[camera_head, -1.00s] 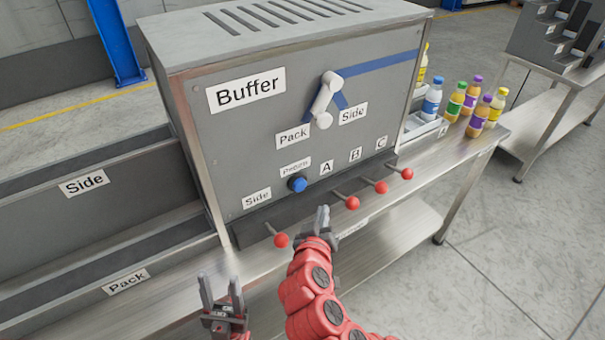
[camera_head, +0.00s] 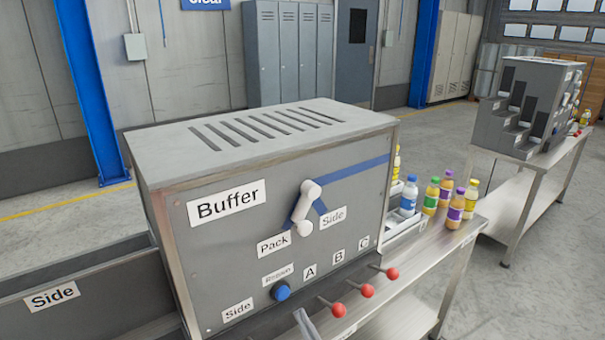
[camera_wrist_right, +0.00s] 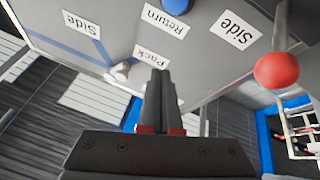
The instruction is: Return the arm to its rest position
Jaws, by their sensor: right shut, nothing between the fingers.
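My right gripper (camera_head: 306,322) just shows at the bottom edge of the head view, in front of the Buffer machine (camera_head: 180,270) below its front panel. In the right wrist view the right gripper (camera_wrist_right: 160,75) is shut, with its fingers together and nothing between them. The blue Return button (camera_head: 281,291) and the red knobs (camera_head: 367,291) of the A, B and C levers show near it. The wrist view also shows a red knob (camera_wrist_right: 277,70) to the right of the fingers, apart from them. My left gripper is out of view.
The white selector handle (camera_head: 305,208) sits on the panel above the Pack and Side labels. Several bottles (camera_head: 430,196) stand on the metal table at the right of the machine. A second table with a stepped grey machine (camera_head: 515,120) stands farther back right.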

